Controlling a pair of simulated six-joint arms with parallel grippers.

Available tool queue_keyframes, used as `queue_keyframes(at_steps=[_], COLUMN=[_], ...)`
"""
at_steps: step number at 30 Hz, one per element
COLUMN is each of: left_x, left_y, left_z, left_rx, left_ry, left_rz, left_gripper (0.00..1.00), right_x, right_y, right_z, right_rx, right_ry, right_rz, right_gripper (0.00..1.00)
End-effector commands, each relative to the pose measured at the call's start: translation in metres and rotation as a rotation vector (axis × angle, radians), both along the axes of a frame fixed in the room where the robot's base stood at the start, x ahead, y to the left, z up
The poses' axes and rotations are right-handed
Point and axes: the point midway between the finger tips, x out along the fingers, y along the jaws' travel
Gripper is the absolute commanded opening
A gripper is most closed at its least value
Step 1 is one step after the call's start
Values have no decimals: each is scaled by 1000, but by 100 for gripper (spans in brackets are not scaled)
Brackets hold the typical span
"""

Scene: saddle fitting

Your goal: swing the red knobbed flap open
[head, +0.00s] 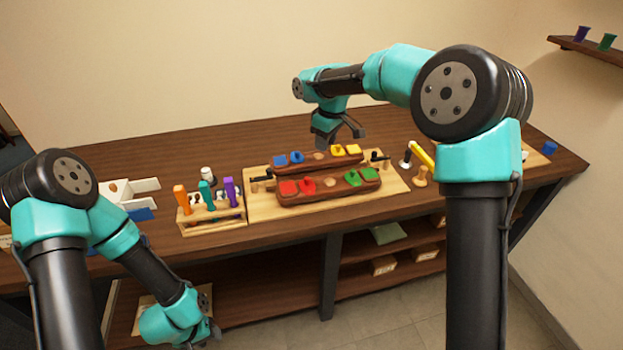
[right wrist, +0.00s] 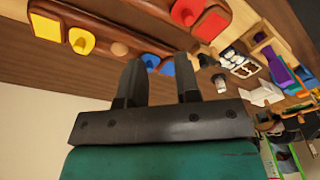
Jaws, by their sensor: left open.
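Two red flaps sit at the left end of the front brown wooden bar; the one with a raised knob (head: 307,184) is right of the other red piece (head: 288,188). A red knobbed piece (right wrist: 186,11) also shows at the top of the right wrist view, partly cut off. My right gripper (head: 338,134) is open and empty above the back bar, behind and apart from the red flaps. Its two fingers (right wrist: 159,62) are spread in the right wrist view. My left gripper (head: 206,334) is open, low in front of the table, far from the bars.
The back bar carries blue pieces (head: 288,159) and yellow pieces (head: 345,150); green pieces (head: 361,176) sit on the front bar. A wooden rack (head: 212,219) with coloured handles stands left of the light board (head: 262,207). A yellow-handled tool (head: 421,156) lies at right.

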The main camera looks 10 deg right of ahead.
Motion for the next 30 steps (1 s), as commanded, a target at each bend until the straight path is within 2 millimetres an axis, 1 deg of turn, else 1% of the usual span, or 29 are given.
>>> queue_keyframes(at_steps=[1, 3, 5, 7, 11, 21, 26, 30], left_x=[0, 0, 0, 0, 0, 0, 0, 0], left_y=[0, 0, 0, 0, 0, 0, 0, 0], left_z=[0, 0, 0, 0, 0, 0, 0, 0], left_rx=[0, 0, 0, 0, 0, 0, 0, 0], left_ry=[0, 0, 0, 0, 0, 0, 0, 0], left_rz=[0, 0, 0, 0, 0, 0, 0, 0], left_gripper=[43, 43, 43, 43, 43, 43, 43, 43], right_x=[0, -3, -6, -8, -9, -9, -9, -9], right_y=[23, 41, 53, 61, 64, 63, 63, 63], right_z=[15, 30, 39, 46, 50, 46, 33, 13], right_rx=[-27, -63, -86, -103, -113, -113, -113, -114], right_ry=[15, 39, 54, 65, 72, 73, 73, 75], right_rz=[33, 62, 79, 90, 95, 94, 94, 94], right_gripper=[30, 30, 30, 30, 30, 30, 30, 30])
